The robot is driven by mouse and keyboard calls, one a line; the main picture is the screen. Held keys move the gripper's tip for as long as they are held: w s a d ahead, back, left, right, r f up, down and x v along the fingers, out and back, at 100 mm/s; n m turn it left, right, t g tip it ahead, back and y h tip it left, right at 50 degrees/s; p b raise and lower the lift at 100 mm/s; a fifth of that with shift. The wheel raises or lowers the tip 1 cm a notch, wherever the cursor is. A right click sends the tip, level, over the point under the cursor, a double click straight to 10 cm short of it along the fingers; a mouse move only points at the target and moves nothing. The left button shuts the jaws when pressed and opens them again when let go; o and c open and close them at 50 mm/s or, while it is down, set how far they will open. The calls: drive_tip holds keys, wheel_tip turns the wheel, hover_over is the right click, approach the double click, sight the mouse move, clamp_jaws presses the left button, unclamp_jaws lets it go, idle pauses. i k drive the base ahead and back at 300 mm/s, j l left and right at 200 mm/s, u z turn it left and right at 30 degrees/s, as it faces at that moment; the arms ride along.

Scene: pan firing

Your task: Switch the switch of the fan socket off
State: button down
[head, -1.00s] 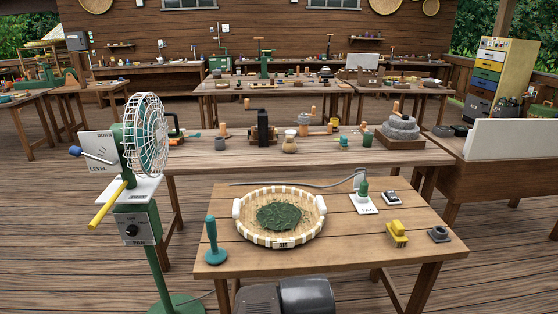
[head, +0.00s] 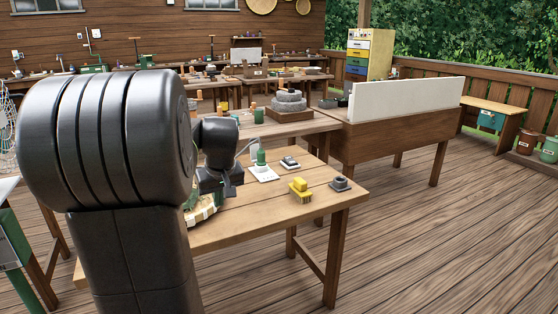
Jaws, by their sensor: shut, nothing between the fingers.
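The fan socket (head: 264,174) is a white plate on the near wooden table, with a green plug (head: 262,157) standing in it and a grey cable running from it. Its switch is too small to make out. My gripper (head: 222,184) is dark, shut and empty, at the end of my black arm, just left of the socket plate. Its fingertips are hard to make out, and I cannot tell whether they touch anything. My arm fills the left of the view and hides the table's left part.
A grey-and-white item (head: 290,162), a yellow brush (head: 300,190) and a small dark block (head: 341,184) stand right of the socket. The woven tray (head: 205,212) is mostly hidden behind my arm. A table with a white panel (head: 405,100) stands behind right. The floor at right is clear.

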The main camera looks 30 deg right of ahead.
sight(289, 159)
drive_tip(key=i+l, duration=0.25)
drive_tip(key=l, duration=0.2)
drive_tip(key=i+l, duration=0.3)
drive_tip(key=l, duration=0.15)
drive_tip(key=i+l, duration=0.25)
drive_tip(key=l, duration=0.2)
drive_tip(key=i+l, duration=0.55)
drive_tip(key=l, duration=0.3)
drive_tip(key=z, duration=0.05)
